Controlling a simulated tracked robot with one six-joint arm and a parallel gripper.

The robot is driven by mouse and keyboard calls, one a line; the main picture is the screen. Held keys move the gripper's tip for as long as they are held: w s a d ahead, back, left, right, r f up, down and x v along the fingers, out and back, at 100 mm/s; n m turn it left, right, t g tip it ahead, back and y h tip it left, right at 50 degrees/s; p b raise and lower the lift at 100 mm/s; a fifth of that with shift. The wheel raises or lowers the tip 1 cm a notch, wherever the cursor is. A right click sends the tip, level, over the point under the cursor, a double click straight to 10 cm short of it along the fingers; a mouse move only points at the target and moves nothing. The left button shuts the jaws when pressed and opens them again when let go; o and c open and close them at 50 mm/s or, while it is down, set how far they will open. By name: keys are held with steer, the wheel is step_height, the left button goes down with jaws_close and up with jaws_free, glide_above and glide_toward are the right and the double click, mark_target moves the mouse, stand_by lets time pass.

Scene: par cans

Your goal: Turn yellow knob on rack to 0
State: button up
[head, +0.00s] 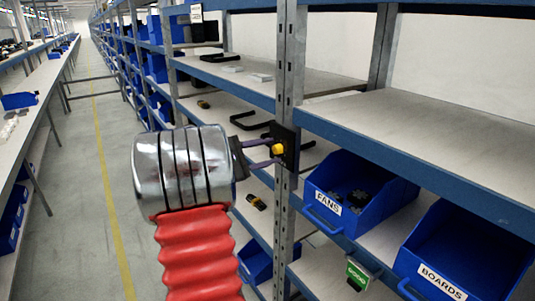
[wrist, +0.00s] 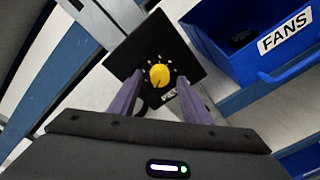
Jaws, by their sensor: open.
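The yellow knob (head: 278,149) sits on a black plate (head: 287,142) fixed to the rack's grey upright. In the wrist view the knob (wrist: 159,75) is round and yellow, with a dark pointer line and white marks around it on the black plate (wrist: 176,52). Some white lettering under the knob is partly hidden by a finger. My gripper (head: 262,153) is open, with its purple fingers reaching toward the plate. In the wrist view my gripper (wrist: 158,82) has one finger on each side of the knob, apart from it. I cannot tell how far the fingertips are from the plate.
The metal rack upright (head: 290,60) carries blue-edged shelves. A blue FANS bin (head: 352,215) and a blue BOARDS bin (head: 440,284) stand right of the knob. The FANS bin also shows in the wrist view (wrist: 225,75). A clear aisle with a yellow line (head: 112,190) lies left.

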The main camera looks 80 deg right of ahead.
steer(key=v, duration=1.3)
steer(key=shift+w+a, duration=0.2)
steer(key=shift+a, duration=0.2)
steer(key=a+f+m+t+y, duration=0.1)
steer(key=a+f+t+y, duration=0.3)
steer(key=f, duration=0.6)
steer(key=w+a+f+m+t+y, duration=0.15)
steer(key=a+f, duration=0.25)
steer(key=a, duration=0.9)
steer(key=w+a+t+y, duration=0.2)
steer(key=w+a+t, duration=0.15)
steer(key=a, duration=0.75)
steer(key=w+a+t+y, duration=0.3)
steer(key=a+t, duration=0.1)
steer(key=a, duration=0.8)
steer(key=s+a+r+n+t+y, duration=0.2)
steer(key=a+r, duration=0.4)
steer(key=a, duration=0.8)
steer(key=shift+t, duration=0.9)
